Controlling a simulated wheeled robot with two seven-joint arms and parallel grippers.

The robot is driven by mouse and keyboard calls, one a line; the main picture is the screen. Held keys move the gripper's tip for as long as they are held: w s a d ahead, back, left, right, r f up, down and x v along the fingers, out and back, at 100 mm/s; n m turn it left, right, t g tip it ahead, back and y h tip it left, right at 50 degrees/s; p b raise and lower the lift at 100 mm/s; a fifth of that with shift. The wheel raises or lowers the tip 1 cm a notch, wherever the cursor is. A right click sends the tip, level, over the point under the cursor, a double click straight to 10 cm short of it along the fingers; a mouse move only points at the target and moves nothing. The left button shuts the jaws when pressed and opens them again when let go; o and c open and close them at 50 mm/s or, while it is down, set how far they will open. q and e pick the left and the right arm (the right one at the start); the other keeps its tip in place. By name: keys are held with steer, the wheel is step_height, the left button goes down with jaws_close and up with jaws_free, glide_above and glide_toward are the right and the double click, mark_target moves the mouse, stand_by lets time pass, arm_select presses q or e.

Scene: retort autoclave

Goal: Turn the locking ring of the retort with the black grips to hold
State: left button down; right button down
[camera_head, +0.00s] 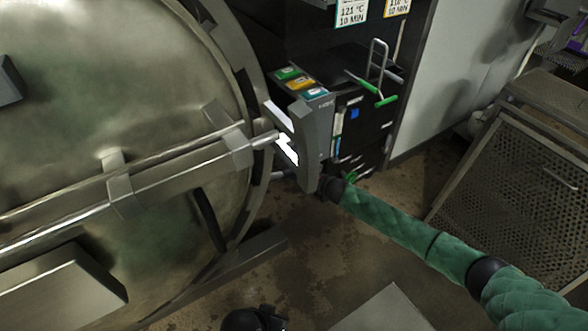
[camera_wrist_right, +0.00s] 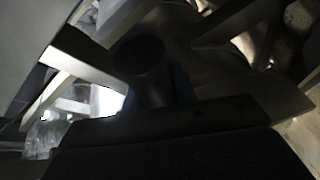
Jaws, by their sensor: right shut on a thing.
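The retort (camera_head: 110,60) fills the left of the head view as a large, round, stained metal door crossed by a metal bar. Its locking ring (camera_head: 248,75) runs around the door's edge. My right gripper (camera_head: 279,131) is at the ring's right side, by the end of the bar. It is shut on a black grip, which the gripper hides in the head view. In the right wrist view a dark round grip (camera_wrist_right: 145,62) shows in front of the gripper; that picture is dim.
A black cabinet with coloured labels (camera_head: 295,82) and a green-tipped wire handle (camera_head: 376,90) stands behind my right gripper. A perforated metal crate (camera_head: 500,150) is at the right. Stained open floor (camera_head: 330,255) lies below my right arm.

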steer(key=shift+s+a+f, duration=0.2)
steer(key=shift+s+f, duration=0.35)
steer(key=shift+f, duration=0.35)
steer(key=c, duration=1.2)
jaws_free()
steer(key=shift+a+f, duration=0.1)
steer(key=shift+o, duration=0.4)
steer(key=shift+w, duration=0.15)
steer(key=shift+w+r, duration=0.15)
steer(key=shift+r, duration=0.15)
